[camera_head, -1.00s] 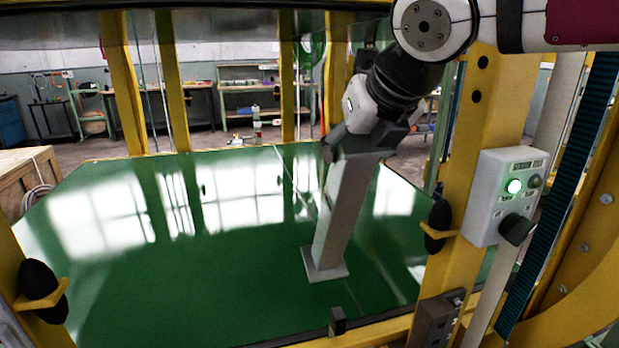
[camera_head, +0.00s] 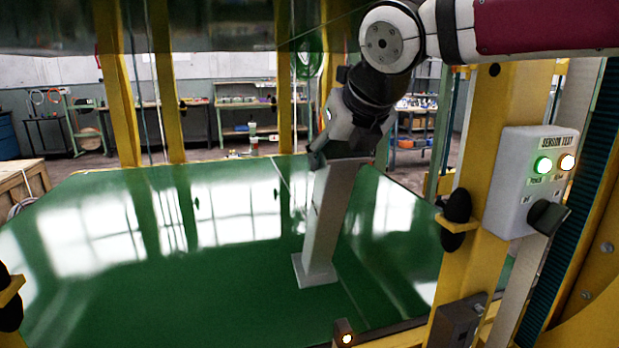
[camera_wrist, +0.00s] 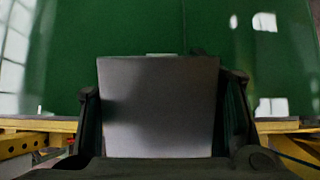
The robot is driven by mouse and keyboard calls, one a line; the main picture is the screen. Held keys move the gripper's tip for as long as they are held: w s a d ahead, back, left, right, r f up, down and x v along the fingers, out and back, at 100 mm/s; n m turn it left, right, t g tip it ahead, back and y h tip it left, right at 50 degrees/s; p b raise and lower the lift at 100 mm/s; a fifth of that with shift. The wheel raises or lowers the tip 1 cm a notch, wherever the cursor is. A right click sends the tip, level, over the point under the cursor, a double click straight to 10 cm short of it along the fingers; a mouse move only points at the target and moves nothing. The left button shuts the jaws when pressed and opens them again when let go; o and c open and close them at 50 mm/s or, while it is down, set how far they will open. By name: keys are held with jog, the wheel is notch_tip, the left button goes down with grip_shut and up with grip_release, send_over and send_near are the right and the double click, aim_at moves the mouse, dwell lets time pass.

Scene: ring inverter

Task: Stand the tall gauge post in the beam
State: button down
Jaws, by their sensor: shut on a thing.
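The tall gauge post (camera_head: 325,215) is a grey square column on a square foot plate. It looks near upright over the green tabletop (camera_head: 190,300), close to its front edge. I cannot tell whether its foot touches the surface. My gripper (camera_head: 342,152) is shut on the top of the post. In the wrist view the post's flat grey top (camera_wrist: 160,105) sits between the two dark fingers. A small sensor (camera_head: 343,333) at the front edge glows orange, in front of the post's foot. No beam line is visible.
A sensor test box (camera_head: 530,180) on the right yellow upright has a green lamp and an orange lamp lit. Black rounded pads on yellow brackets (camera_head: 455,222) flank the table. A dark panel (camera_head: 210,25) hangs overhead. The table left of the post is clear.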

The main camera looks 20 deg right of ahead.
jog(key=shift+g, duration=0.3)
jog(key=b+x, duration=0.3)
jog(key=x, duration=0.2)
jog(key=shift+w+a+f, duration=0.1)
jog(key=shift+w+f, duration=0.05)
jog(key=shift+w, duration=0.1)
jog(key=w+r+g, duration=0.1)
jog(key=w+g, duration=0.1)
jog(key=w, duration=0.4)
jog(key=shift+w+r, duration=0.1)
